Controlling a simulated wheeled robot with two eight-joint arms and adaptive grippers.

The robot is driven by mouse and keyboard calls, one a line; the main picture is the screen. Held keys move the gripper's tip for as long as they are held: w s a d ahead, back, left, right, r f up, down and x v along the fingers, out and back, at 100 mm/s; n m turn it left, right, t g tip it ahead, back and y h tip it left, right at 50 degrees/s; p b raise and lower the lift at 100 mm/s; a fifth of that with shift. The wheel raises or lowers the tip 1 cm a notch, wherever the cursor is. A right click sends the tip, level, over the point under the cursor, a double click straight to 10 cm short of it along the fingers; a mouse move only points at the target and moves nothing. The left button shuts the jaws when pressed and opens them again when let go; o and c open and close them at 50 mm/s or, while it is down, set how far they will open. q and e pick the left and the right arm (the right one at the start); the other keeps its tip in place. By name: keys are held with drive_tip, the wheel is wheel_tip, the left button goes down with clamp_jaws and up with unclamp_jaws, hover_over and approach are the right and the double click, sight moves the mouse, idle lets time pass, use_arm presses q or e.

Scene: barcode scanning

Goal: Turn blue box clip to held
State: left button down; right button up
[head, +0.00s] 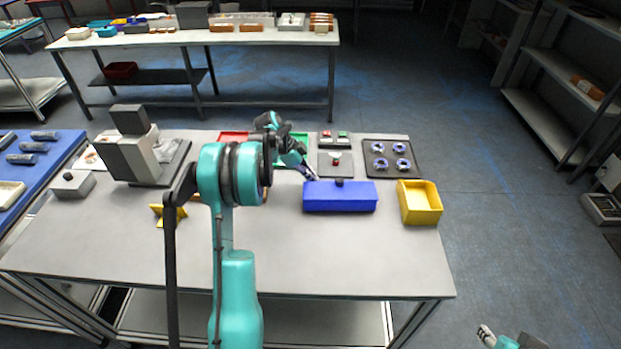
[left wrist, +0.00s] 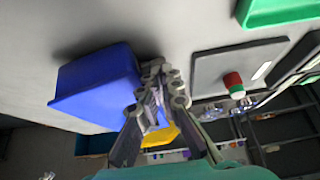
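The blue box (head: 340,199) lies on the grey table right of centre, with a small dark knob-like piece (head: 339,182) on its top edge, possibly the clip. My left gripper (head: 311,177) is at the box's back left corner, pointing down. In the left wrist view the blue box (left wrist: 97,83) is just left of my left gripper (left wrist: 161,70). The fingertips are close together beside the box end; whether they touch it or pinch something is unclear. My right gripper (head: 486,333) is at the bottom right, away from the table, only partly in view.
A yellow bin (head: 420,203) stands right of the box. Behind are a dark tray (head: 391,158) with several rings, a grey plate with a red button (head: 336,159), and green and red trays. A grey scanner-like device (head: 130,155) stands left.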

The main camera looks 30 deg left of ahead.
use_arm(q)
drive_tip(key=v, duration=0.8)
drive_tip(key=s+d+r+n+y, duration=0.1)
drive_tip(key=s+d+r+n, duration=0.25)
drive_tip(key=d, duration=0.45)
drive_tip(key=s+d+r+n+y, duration=0.2)
drive_tip(key=s+d+r, duration=0.2)
drive_tip(key=d, duration=0.4)
drive_tip(key=s+d+f+n+t+y, duration=0.1)
drive_tip(key=s+d+f+n+t, duration=0.1)
drive_tip(key=s+d, duration=0.4)
drive_tip(key=s+d+f+n+t+y+b, duration=0.1)
drive_tip(key=s+d+f+n, duration=0.2)
drive_tip(key=s+d, duration=0.3)
drive_tip(key=s+n, duration=0.1)
drive_tip(key=s, duration=0.3)
drive_tip(key=shift+s+t+b, duration=0.2)
drive_tip(key=shift+t+b, duration=0.1)
drive_tip(key=shift+t, duration=0.1)
